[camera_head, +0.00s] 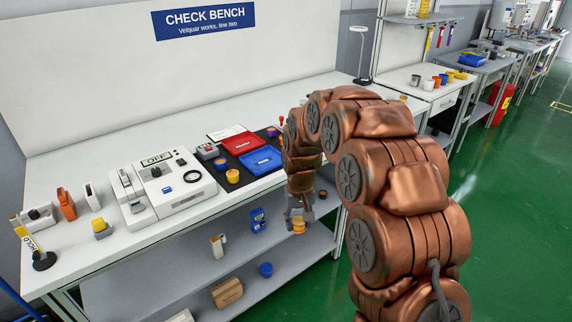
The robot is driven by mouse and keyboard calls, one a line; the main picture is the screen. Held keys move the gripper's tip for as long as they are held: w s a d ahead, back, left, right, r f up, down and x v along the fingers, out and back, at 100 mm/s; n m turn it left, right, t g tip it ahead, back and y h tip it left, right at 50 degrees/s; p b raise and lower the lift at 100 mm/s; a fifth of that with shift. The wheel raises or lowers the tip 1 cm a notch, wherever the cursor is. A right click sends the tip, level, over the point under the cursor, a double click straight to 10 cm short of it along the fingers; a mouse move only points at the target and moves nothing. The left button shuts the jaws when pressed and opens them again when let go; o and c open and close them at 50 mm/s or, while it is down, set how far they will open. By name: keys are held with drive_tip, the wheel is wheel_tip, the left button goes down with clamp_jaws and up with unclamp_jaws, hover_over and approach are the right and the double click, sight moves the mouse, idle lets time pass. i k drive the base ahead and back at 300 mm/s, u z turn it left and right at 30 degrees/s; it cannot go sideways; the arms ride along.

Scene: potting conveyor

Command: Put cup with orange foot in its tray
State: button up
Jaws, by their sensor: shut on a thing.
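My gripper (299,214) points down in front of the bench's front edge, at the lower end of my copper arm. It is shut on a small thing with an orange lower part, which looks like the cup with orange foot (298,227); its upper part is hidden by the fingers. A red tray (241,143) with white lettering and a blue tray (260,159) lie side by side on a dark mat on the bench, to the upper left of my gripper. I cannot tell which tray belongs to the cup.
An orange-topped cup (232,176) stands on the mat's front left. A white machine marked OFF (171,184) stands left of the mat. The lower shelf (285,257) holds a blue device (258,220), a wooden block (227,292) and a blue cup (266,270).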

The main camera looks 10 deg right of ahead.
sight(263, 161)
drive_tip(key=z, duration=1.65)
drive_tip(key=i, duration=0.9)
drive_tip(key=u, duration=2.35)
